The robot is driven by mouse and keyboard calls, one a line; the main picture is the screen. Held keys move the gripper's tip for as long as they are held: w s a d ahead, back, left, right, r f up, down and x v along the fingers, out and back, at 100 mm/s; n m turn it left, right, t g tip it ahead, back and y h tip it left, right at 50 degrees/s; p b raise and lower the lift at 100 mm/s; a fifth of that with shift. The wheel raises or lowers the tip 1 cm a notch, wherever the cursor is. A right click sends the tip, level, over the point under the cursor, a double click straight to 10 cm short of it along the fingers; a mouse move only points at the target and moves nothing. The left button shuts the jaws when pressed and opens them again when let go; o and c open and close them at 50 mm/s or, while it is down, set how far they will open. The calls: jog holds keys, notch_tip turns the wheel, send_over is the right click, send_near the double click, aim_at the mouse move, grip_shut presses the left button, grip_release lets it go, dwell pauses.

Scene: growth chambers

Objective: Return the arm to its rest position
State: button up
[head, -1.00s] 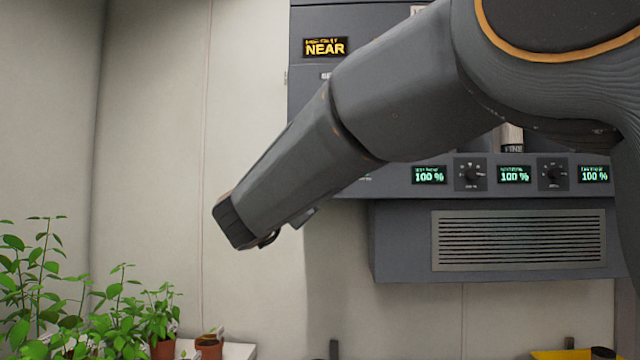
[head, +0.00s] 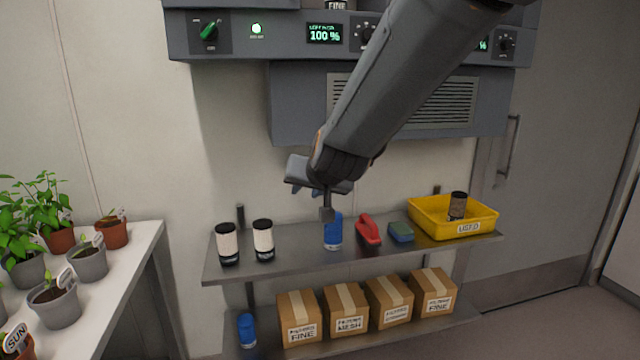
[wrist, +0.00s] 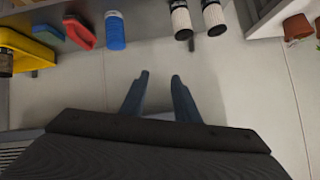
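My arm (head: 400,90) reaches down from the upper right in the head view, in front of the grey wall unit. Its end hangs just above the upper metal shelf, near a blue cylinder (head: 333,238) that is partly hidden behind it. In the wrist view my gripper (wrist: 160,78) has its two fingers spread apart with nothing between them. The blue cylinder also shows in the wrist view (wrist: 115,32), beyond the fingers and apart from them.
The upper shelf (head: 290,262) holds two white-and-black cylinders (head: 263,240), a red tool (head: 368,230), a blue-green block (head: 401,232) and a yellow bin (head: 465,230) with a dark cylinder. Several boxes (head: 345,312) stand below. Potted plants (head: 85,262) are on the left.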

jog(key=s+d+f+g+h, duration=0.1)
jog(key=s+d+f+g, duration=0.2)
jog(key=s+d+f, duration=0.3)
jog(key=s+d+f+g+h, duration=0.1)
jog(key=s+d+f+g, duration=0.3)
jog(key=s+d, duration=0.5)
jog(key=s+d+f+g+h, duration=0.1)
jog(key=s+d+f+g, duration=0.2)
jog(key=s+d+f, duration=0.4)
jog(key=s+f, duration=0.1)
jog(key=s, duration=0.7)
jog(key=shift+d+f+g, duration=0.25)
jog(key=shift+g, duration=0.05)
jog(key=shift+w, duration=0.15)
